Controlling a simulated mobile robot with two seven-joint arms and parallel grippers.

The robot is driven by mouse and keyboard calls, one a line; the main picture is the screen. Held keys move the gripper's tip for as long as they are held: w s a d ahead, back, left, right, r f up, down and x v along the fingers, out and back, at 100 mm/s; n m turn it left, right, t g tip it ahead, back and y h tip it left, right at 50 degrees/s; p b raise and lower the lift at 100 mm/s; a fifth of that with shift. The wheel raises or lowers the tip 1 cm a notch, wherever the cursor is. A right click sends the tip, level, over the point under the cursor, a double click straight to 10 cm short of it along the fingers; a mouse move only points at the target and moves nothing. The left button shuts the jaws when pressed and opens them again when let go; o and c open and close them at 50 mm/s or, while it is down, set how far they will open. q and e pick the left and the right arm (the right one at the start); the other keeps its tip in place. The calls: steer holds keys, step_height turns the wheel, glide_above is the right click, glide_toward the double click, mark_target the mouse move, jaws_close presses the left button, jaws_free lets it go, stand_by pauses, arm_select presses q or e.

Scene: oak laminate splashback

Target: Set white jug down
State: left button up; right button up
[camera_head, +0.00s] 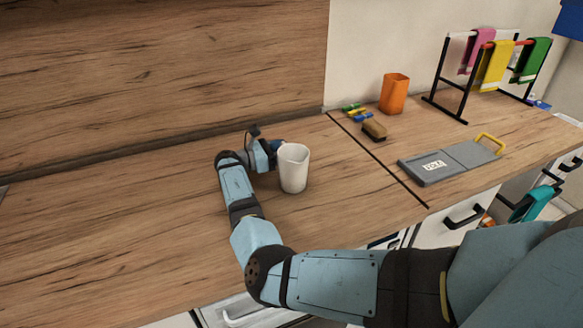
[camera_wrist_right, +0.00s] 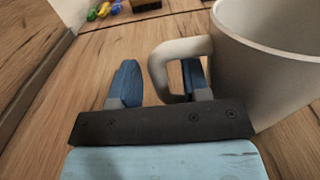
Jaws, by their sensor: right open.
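The white jug (camera_head: 293,170) appears to stand upright on the wooden counter (camera_head: 130,230), near its middle. My right gripper (camera_head: 274,152) is at the jug's left side, partly hidden behind it. In the right wrist view the jug (camera_wrist_right: 270,70) fills the right side, with its handle (camera_wrist_right: 158,72) towards my gripper. The two blue fingers of my right gripper (camera_wrist_right: 159,80) are spread apart. One finger is left of the handle and the other shows through the handle's loop. My left gripper is out of view.
Right of a dark seam stand an orange cup (camera_head: 394,93), a brush (camera_head: 374,129), a grey board with a yellow handle (camera_head: 430,168) and a rack (camera_head: 463,75) with coloured cloths. Small coloured items (camera_head: 356,112) lie by the wall. The left counter is clear.

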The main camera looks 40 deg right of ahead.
jaws_close()
